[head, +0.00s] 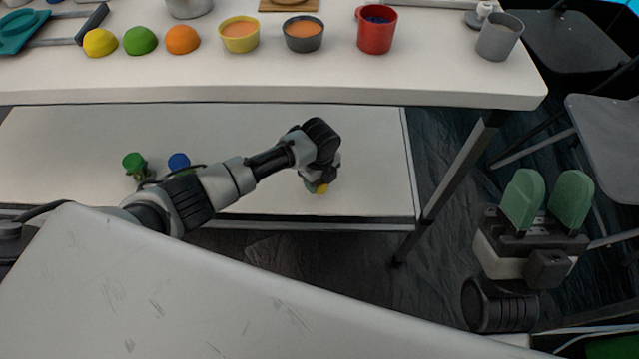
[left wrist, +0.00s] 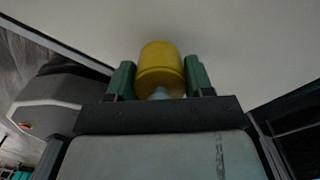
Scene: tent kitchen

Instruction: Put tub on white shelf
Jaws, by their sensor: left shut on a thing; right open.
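My left gripper (left wrist: 160,84) is shut on a small yellow-lidded tub (left wrist: 160,66), with one green finger on each side of it. A pale part of the tub shows below the yellow. In the head view, only a bit of the tub's yellow (head: 321,188) shows below my left wrist, over the white shelf (head: 370,150) under the table. I cannot tell whether the tub touches the shelf. My right gripper (head: 546,200) is open and empty, right of the table, its two green fingers apart.
A green-topped item (head: 134,162) and a blue-topped item (head: 179,162) stand on the shelf at left, partly behind my left arm. The white table above (head: 300,88) holds bowls, a red mug (head: 376,30) and a grey cup (head: 499,37). The shelf's right part is clear.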

